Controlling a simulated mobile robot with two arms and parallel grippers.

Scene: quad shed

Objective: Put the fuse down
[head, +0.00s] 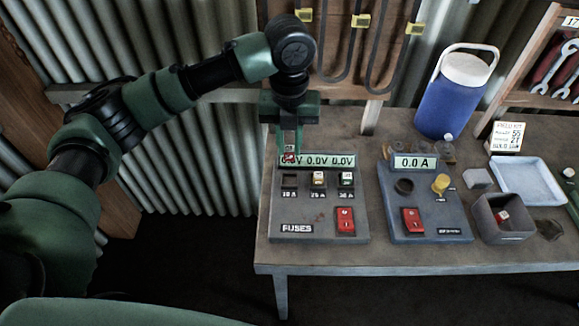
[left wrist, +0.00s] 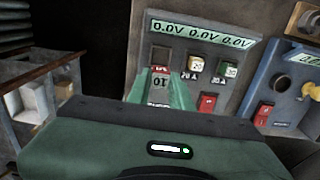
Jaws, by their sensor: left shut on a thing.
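My left gripper (head: 289,150) is shut on a small red fuse (head: 289,157), held above the back of the fuse panel (head: 282,212), in front of its voltage display. In the left wrist view the fuse (left wrist: 159,83) shows a "10" between the green fingers. The panel's 10 A socket (head: 289,181) is dark and empty; it also shows in the left wrist view (left wrist: 161,54). A pale fuse (head: 318,179) sits in the 20 A socket and a green one (head: 346,179) in the 30 A socket. My right gripper is not in view.
A second panel (head: 425,227) with an ammeter display stands to the right. Beyond it are a grey bin (head: 505,233) with a small red-and-white item inside, a pale tray (head: 528,182) and a blue jug (head: 449,100). Cables hang on the board behind.

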